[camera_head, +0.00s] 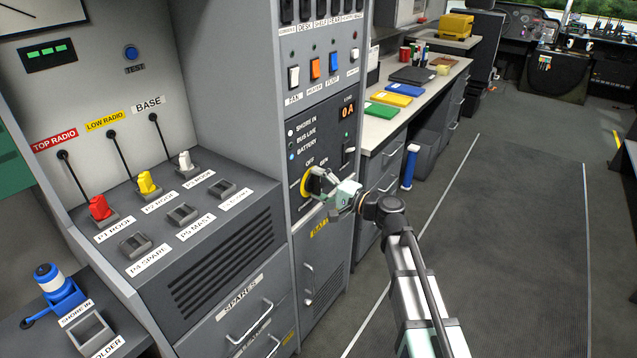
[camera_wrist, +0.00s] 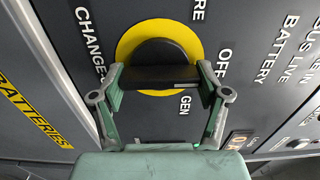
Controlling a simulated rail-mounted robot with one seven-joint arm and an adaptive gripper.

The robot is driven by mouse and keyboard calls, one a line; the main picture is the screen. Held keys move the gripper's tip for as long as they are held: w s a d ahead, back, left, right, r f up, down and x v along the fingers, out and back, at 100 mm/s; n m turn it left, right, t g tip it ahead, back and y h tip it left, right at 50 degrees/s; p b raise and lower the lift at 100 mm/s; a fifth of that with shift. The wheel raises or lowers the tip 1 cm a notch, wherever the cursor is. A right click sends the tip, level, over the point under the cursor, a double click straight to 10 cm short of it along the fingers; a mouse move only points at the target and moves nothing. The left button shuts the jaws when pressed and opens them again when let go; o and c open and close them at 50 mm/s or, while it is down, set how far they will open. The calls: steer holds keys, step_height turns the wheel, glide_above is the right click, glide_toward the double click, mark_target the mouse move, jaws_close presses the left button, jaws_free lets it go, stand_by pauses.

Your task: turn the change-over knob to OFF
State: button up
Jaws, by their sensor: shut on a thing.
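The change-over knob has a black grip on a yellow disc (camera_head: 306,184) on the grey panel, and the disc also shows in the wrist view (camera_wrist: 127,47). My gripper (camera_head: 322,184) is at the knob. In the wrist view its two fingers (camera_wrist: 160,78) are closed on the two ends of the black grip (camera_wrist: 160,76), which lies level across that picture. The OFF label (camera_wrist: 224,58) is right of the disc and the GEN label (camera_wrist: 186,106) is below right. Part of a label ending in RE shows above. Which label the knob points at is unclear.
Above the knob are indicator lamps; the one by BATTERY (camera_head: 291,156) is blue. A display (camera_head: 348,108) reads 0A. Red, yellow and white plugs (camera_head: 145,183) stand in a console at left. A desk with folders (camera_head: 398,89) is behind. The floor (camera_head: 500,230) at right is clear.

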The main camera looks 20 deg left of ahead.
steer(key=shift+a, duration=0.1)
stand_by(0.3)
steer(key=o, duration=1.2)
steer(key=shift+c, duration=0.2)
steer(key=v, duration=1.2)
steer(key=shift+s, duration=0.1)
